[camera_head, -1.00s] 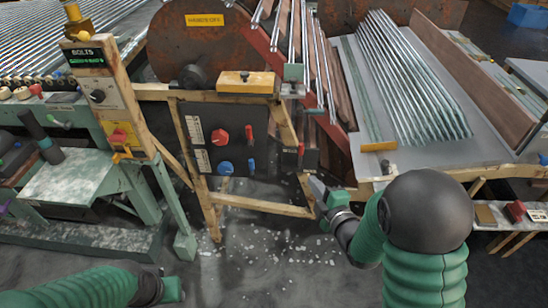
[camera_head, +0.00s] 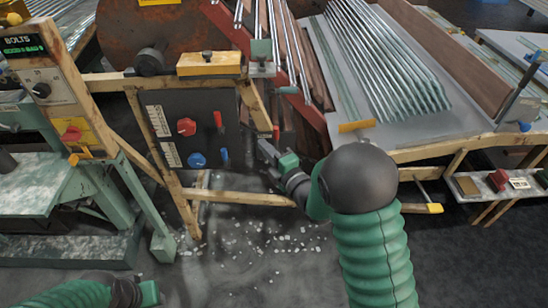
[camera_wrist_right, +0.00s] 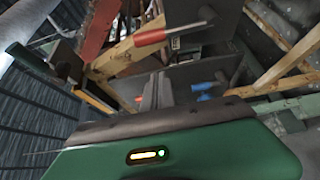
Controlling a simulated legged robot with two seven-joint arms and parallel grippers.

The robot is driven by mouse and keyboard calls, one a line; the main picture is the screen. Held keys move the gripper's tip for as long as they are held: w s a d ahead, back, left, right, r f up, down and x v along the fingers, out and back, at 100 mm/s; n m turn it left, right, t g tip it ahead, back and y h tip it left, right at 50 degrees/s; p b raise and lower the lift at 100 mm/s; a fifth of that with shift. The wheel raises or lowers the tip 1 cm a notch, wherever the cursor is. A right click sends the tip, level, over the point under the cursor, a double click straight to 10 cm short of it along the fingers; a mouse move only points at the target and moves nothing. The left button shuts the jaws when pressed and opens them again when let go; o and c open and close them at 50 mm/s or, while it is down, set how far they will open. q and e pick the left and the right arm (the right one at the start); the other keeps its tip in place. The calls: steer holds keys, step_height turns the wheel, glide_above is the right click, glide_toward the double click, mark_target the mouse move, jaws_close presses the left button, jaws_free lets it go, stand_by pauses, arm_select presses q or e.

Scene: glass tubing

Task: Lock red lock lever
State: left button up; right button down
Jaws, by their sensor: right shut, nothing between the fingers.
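A dark panel (camera_head: 163,110) in a wooden frame carries a red knob (camera_head: 186,127), a small red lever (camera_head: 217,119), a blue knob (camera_head: 197,160) and a small blue lever (camera_head: 224,155). Another red handle (camera_head: 276,135) stands at the panel's right edge; I cannot tell which red one is the lock lever. My right gripper (camera_head: 263,148) is shut and empty, just right of the panel. In the right wrist view, its closed fingers (camera_wrist_right: 157,92) lie below a red handle (camera_wrist_right: 150,37) on a metal rod, apart from it. My left gripper (camera_head: 149,293) is low at left, its fingers unclear.
A yellow box (camera_head: 208,64) sits on the frame's top beam. A wooden crossbar (camera_head: 240,198) runs below the panel. A table with glass tubes (camera_head: 390,60) stands at right, a green machine (camera_head: 60,190) at left. Glass shards (camera_head: 265,240) litter the floor.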

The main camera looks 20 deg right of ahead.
mark_target(276, 138)
steer(key=w+d+b, duration=0.1)
steer(key=w+d, duration=0.2)
stand_by(0.4)
steer(key=shift+f+b, duration=0.1)
steer(key=shift+b, duration=0.2)
